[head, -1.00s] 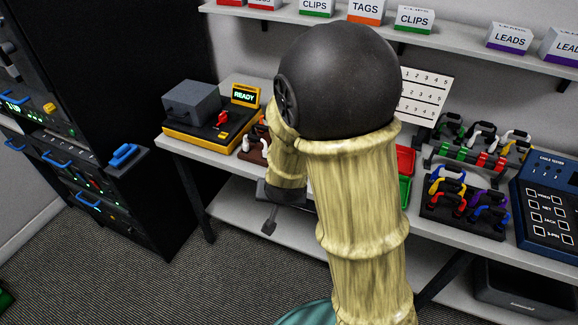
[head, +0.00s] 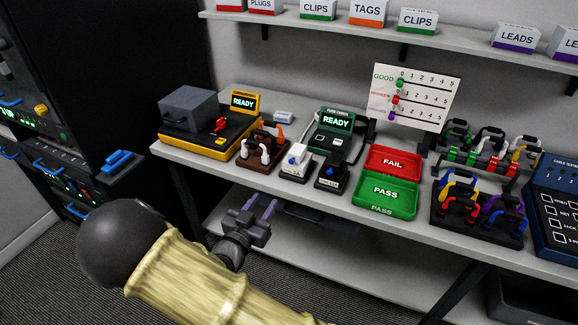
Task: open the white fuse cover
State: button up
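My gripper (head: 261,207) is in front of and below the bench edge, left of and apart from the white box. Its two fingers are spread with nothing visible between them.
A brown block with white and orange plugs (head: 263,152) stands left of the white box. A yellow-black machine (head: 207,130) is further left. A red FAIL tray (head: 393,162) and green PASS tray (head: 386,196) lie right. The bench front edge (head: 300,188) lies between my gripper and the boxes.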

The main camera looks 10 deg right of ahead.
aim_at(290, 162)
jog(key=p+x, duration=0.1)
jog(key=x, duration=1.6)
jog(key=shift+w+d+p, duration=0.15)
jog(key=shift+p, duration=0.25)
grip_shut()
